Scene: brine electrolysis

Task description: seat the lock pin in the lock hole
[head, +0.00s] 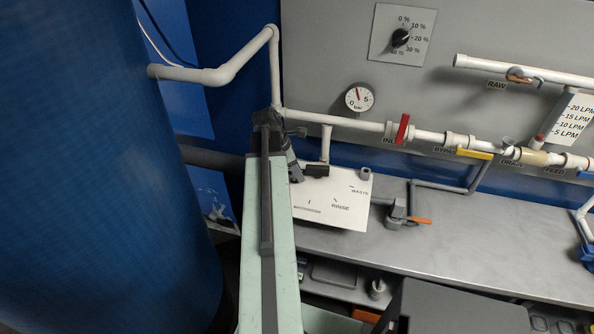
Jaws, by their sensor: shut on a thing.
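My gripper (295,172) points down at the left edge of a white plate (335,217) marked WASTE and RINSE. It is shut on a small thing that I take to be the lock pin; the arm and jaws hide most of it. A short dark block (317,170) shows just right of the jaws; I cannot tell whether it touches them. A small grey fitting (366,173) stands at the plate's upper right corner. I cannot make out the lock hole.
A big blue tank (90,170) fills the left. White pipes with a red-handled valve (402,129) and a gauge (359,98) run above the plate. An orange-handled valve (405,217) stands right of the plate. The grey bench (490,240) is mostly clear farther right.

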